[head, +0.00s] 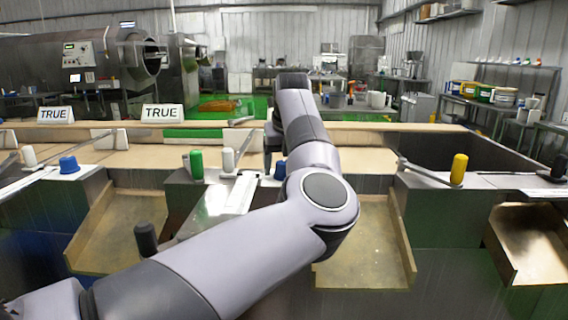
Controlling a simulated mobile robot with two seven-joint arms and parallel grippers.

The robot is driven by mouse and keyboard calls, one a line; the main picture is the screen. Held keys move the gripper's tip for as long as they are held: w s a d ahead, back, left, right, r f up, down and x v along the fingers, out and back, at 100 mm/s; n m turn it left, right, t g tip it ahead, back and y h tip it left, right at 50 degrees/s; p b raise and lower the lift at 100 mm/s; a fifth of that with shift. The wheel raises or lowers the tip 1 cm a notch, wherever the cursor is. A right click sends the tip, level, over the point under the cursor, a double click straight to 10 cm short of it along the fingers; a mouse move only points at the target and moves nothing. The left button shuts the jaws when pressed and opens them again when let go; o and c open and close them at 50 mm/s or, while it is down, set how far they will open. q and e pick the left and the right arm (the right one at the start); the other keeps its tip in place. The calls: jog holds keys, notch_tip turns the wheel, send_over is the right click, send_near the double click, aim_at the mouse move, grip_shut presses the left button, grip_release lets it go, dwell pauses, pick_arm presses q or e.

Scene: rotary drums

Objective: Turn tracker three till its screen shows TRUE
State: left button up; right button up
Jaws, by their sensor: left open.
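Two white signs reading TRUE stand on the back ledge, one at the far left (57,115) and one left of centre (161,113). No other sign shows, and I cannot tell which unit is tracker three. My left arm reaches in from the lower left and bends up across the middle. My left gripper (271,150) points down behind my forearm, mostly hidden, near a blue knob (281,169). I cannot tell whether it touches the knob. A green knob (196,165) and a white knob (228,160) stand left of it. My right gripper is out of view.
A yellow handle (459,169) on a metal lever stands at the right, and a black one (558,166) at the far right edge. A blue knob (68,164) and a white knob (29,156) stand at the left. A black knob (146,238) is close to my arm.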

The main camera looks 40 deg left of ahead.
pick_arm(q)
jog(key=c, duration=1.1)
jog(key=shift+o, duration=0.2)
jog(key=shift+m, duration=0.3)
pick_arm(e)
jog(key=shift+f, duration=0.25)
pick_arm(q)
jog(key=shift+b, duration=0.35)
jog(key=m+t+h+b, duration=0.1)
jog(key=m, duration=0.2)
jog(key=shift+f+b, duration=0.1)
jog(key=shift+b, duration=0.3)
jog(key=m+h+b, duration=0.1)
jog(key=m, duration=0.3)
jog(key=shift+t, duration=0.4)
jog(key=shift+m+h+b, duration=0.65)
jog(key=shift+m+h, duration=0.35)
jog(key=shift+m, duration=1)
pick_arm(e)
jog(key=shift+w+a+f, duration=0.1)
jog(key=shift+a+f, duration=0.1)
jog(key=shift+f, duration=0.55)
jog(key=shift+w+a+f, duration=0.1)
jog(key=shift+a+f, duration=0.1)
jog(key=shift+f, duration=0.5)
